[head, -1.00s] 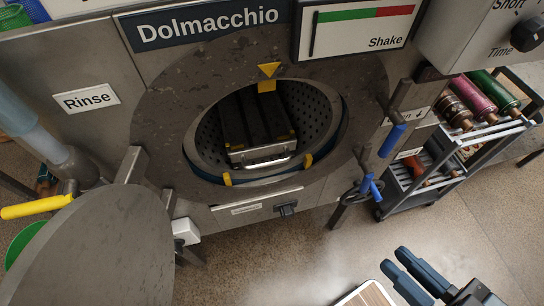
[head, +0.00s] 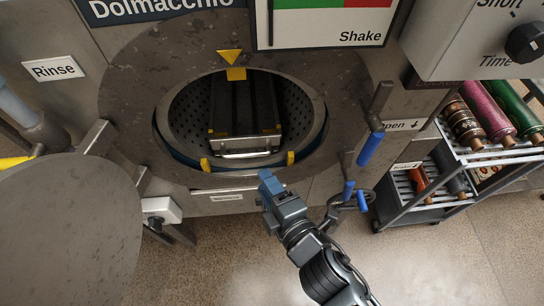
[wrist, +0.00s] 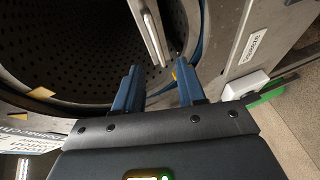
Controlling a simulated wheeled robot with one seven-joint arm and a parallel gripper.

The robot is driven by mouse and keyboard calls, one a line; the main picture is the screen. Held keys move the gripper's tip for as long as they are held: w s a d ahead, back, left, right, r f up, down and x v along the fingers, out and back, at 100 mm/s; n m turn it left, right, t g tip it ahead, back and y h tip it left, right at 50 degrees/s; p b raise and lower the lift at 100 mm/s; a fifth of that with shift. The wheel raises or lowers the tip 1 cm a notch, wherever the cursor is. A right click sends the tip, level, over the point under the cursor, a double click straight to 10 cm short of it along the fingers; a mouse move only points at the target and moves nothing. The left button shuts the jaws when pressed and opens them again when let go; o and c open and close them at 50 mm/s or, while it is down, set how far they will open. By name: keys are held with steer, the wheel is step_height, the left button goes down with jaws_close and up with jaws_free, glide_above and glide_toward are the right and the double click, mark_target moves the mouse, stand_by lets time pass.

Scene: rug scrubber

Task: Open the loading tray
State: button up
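The loading tray (head: 246,110) is a dark, long tray inside the round drum, with yellow corner pieces and a silver bar handle (head: 248,155) across its front. The round door of the machine (head: 70,225) stands swung open at the left. My gripper (head: 268,180) is just in front of the drum's lower rim, below and slightly right of the handle. In the wrist view my gripper (wrist: 158,82) has its two blue fingers apart, with nothing between them. The handle (wrist: 150,35) lies ahead of the fingertips there, with a visible gap. The tray's body is mostly out of the wrist view.
The drum's rim (head: 312,140) surrounds the tray, with yellow markers (head: 291,158) on it. Blue-handled levers (head: 370,148) stick out at the right. A cart with rolled rugs (head: 478,150) stands further right. The floor in front is clear.

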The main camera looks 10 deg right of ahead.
mark_target(248, 156)
steer(key=shift+n, duration=0.4)
steer(key=shift+r+x, duration=0.15)
steer(key=shift+x, duration=2.15)
steer(key=shift+r+x, duration=0.1)
steer(key=shift+x, duration=2.2)
steer(key=shift+w, duration=0.1)
steer(key=shift+c, duration=0.3)
jaws_close()
